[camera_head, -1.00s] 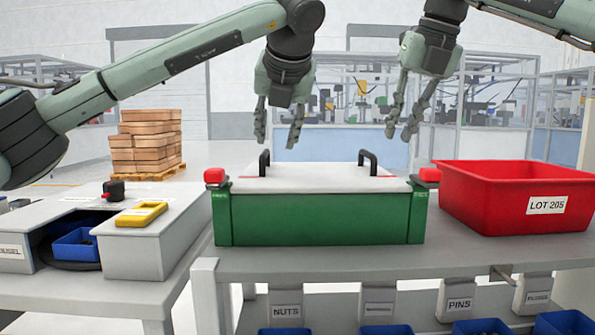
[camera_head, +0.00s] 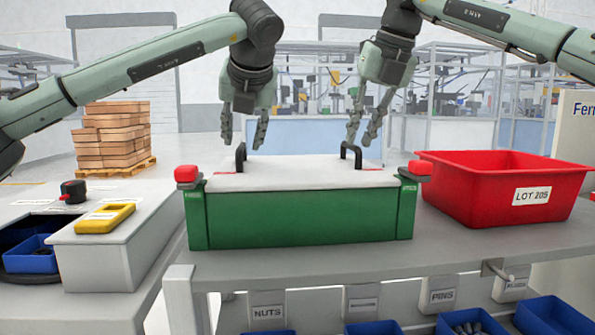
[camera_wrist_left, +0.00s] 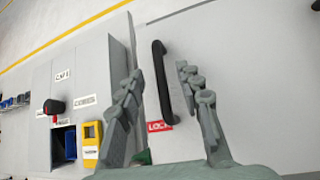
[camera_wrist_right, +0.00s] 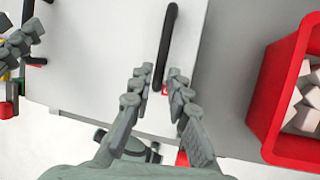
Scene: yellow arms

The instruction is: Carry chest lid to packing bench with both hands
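The chest (camera_head: 300,216) is a green box on a grey bench, with a white lid (camera_head: 300,176) on top. The lid carries two black handles, the left handle (camera_head: 240,157) and the right handle (camera_head: 351,155). My left gripper (camera_head: 243,143) is open just above the left handle; in the left wrist view that handle (camera_wrist_left: 161,80) lies between the spread fingers. My right gripper (camera_head: 361,140) is open above the right handle; in the right wrist view that handle (camera_wrist_right: 168,45) runs ahead of and between the fingertips. Neither gripper visibly grips a handle.
Red clamps (camera_head: 186,175) sit at the chest's upper corners. A red LOT 205 bin (camera_head: 470,190) stands right of the chest. A left-hand table (camera_head: 105,255) holds a yellow device (camera_head: 105,219) and a blue tray (camera_head: 32,254). Stacked boxes (camera_head: 112,137) stand behind.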

